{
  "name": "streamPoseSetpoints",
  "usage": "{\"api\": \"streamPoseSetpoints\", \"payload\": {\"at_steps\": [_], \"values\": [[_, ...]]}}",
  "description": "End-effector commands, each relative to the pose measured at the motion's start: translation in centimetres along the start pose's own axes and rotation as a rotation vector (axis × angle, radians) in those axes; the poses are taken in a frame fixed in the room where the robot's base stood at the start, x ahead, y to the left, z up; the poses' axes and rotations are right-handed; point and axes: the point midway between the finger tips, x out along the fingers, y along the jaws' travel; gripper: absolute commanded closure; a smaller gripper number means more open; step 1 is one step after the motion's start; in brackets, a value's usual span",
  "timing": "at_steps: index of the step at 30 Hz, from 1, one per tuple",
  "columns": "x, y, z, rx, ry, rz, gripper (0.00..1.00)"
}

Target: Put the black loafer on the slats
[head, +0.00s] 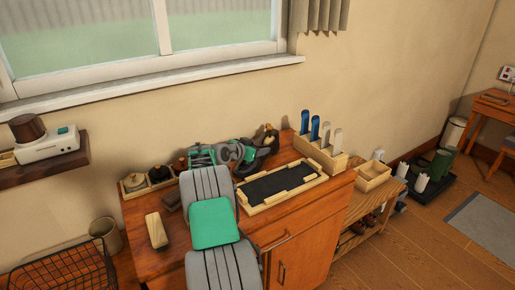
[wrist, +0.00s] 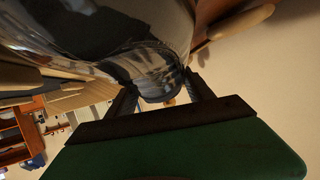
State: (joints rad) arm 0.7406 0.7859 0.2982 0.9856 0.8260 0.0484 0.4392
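The black loafer (wrist: 130,50) is glossy and fills the upper middle of the wrist view, very close to the camera. My gripper (wrist: 163,93) has one dark finger on each side of its narrow lower part and appears shut on it. In the head view my gripper (head: 236,152) is above the back of the wooden cabinet, and the dark loafer (head: 266,149) is partly hidden there. A low slatted wooden rack (head: 364,204) stands right of the cabinet, with shoes on its lower level. Pale slats (wrist: 82,98) also show at left in the wrist view.
A wooden-edged black tray (head: 281,184) lies on the cabinet top (head: 180,237). A small open wooden box (head: 372,176) sits on the rack's upper level. A boot tray (head: 428,187) lies on the floor farther right.

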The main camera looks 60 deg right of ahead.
Motion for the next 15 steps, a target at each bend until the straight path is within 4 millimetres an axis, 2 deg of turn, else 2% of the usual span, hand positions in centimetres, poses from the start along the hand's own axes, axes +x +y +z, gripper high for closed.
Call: {"api": "streamPoseSetpoints", "payload": {"at_steps": [1, 7, 15], "values": [[-0.02, -0.02, -0.04, 0.0, 0.0, 0.0, 0.35], [-0.03, -0.02, -0.06, 0.0, 0.0, 0.0, 0.19], [-0.11, -0.03, -0.26, 0.0, 0.0, 0.0, 0.19]]}}
